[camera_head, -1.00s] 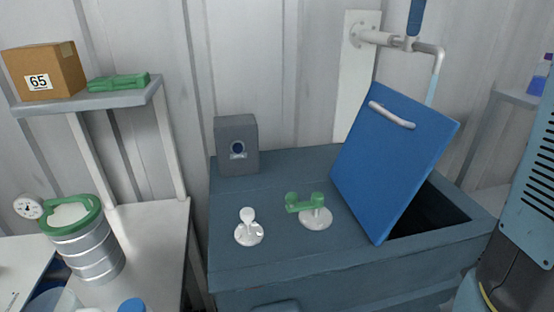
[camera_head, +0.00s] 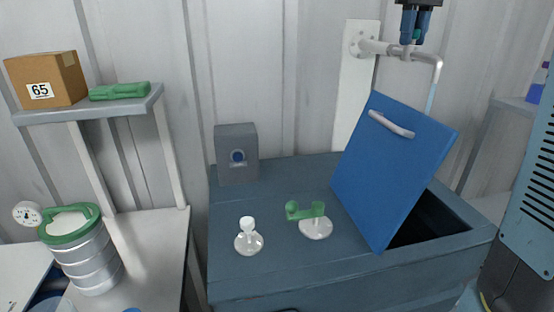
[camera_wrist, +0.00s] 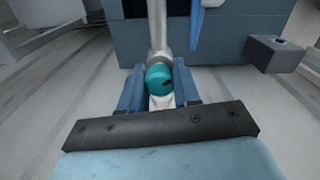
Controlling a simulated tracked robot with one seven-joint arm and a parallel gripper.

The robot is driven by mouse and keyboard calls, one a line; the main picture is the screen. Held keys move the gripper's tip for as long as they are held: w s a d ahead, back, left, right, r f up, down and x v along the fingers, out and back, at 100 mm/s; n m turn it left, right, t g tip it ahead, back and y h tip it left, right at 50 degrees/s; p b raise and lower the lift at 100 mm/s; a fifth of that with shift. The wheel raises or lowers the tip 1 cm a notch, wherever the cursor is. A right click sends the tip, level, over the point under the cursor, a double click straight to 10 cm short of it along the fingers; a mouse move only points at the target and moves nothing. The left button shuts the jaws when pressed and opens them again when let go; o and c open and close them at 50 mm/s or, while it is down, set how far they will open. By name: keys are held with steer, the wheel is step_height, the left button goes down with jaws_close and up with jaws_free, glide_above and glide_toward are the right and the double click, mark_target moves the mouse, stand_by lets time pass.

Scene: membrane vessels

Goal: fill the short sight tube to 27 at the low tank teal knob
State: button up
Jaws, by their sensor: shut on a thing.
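The teal knob (camera_wrist: 160,84) sits between the two blue fingers of my gripper (camera_wrist: 160,92) in the wrist view. In the head view my gripper (camera_head: 416,25) is shut on the knob, above the grey tap pipe (camera_head: 385,48) at the top right. A pale blue streak (camera_head: 431,98) hangs under the spout. Below is a dark blue-grey tank (camera_head: 265,275) with its blue lid (camera_head: 392,170) tilted up; its inside is dark and no level shows. I cannot pick out the sight tube or a 27 mark.
Left are a shelf with a carton (camera_head: 45,80) and a green-rimmed metal vessel (camera_head: 82,250) with a gauge.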

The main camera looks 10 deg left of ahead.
steer(key=m, duration=0.4)
steer(key=shift+m, duration=0.3)
steer(key=m, duration=0.4)
steer(key=o, duration=1)
